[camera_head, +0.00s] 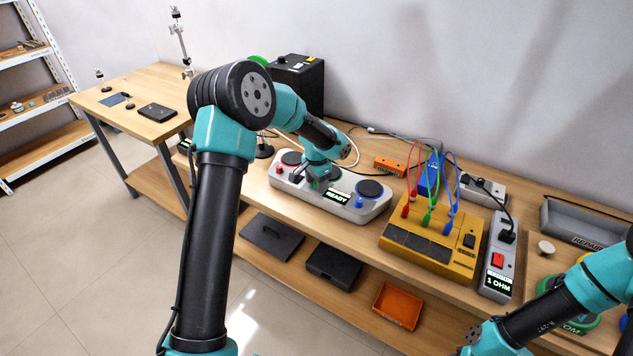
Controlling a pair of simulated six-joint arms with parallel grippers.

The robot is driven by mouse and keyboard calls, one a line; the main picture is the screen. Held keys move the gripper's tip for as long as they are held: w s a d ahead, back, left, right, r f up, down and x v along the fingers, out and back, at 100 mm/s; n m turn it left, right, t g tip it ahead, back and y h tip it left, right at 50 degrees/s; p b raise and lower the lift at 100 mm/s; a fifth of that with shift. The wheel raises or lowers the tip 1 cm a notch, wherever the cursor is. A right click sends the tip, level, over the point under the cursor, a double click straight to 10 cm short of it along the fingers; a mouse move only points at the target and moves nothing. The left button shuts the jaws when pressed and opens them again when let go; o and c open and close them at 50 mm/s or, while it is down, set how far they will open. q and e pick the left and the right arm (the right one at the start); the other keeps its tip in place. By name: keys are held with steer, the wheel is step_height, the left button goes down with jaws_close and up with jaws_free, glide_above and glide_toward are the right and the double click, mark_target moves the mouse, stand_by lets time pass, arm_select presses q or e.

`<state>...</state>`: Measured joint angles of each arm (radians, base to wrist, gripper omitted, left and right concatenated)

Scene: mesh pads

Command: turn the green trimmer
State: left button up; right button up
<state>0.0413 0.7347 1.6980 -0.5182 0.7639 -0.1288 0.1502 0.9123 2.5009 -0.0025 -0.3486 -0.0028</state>
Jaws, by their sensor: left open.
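A light grey console (378,207) stands on the bench. It carries round dark pads, a small red knob (279,170) at its left and a small blue knob (359,203) at its right. Its display (338,197) reads "READY". My left gripper (319,185) points down over the middle of the console, between the red and blue knobs, and is open. A green trimmer does not show clearly. The gripper covers the middle spot, and I cannot tell whether the fingers touch anything there. My right arm comes in at the lower right; its gripper is out of the picture.
Right of the console stand a yellow unit (429,243) with red, green and blue leads to a blue box (431,175), and a grey "1 OHM" meter (498,256). A black box (300,80) stands behind. An orange tray (398,305) lies on the lower shelf.

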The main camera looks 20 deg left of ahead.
arm_select(q)
steer(key=shift+r, duration=0.15)
step_height(320, 180, up, 17)
stand_by(0.6)
stand_by(0.4)
steer(key=s+d+f+n+h, duration=0.1)
steer(key=s+d+f+n, duration=0.1)
steer(key=s+f, duration=0.8)
steer(key=s+d+f+n+h, duration=0.1)
steer(key=s+d+f, duration=0.3)
steer(key=s+f, duration=0.6)
steer(key=s+d+f+n+h, duration=0.1)
steer(key=s+d+f+n, duration=0.2)
steer(key=s+f, duration=0.7)
step_height(320, 180, down, 6)
steer(key=shift+s+d+f+n+t+h, duration=0.15)
steer(key=shift+s+d+n+t+h, duration=0.2)
steer(key=shift+n, duration=0.25)
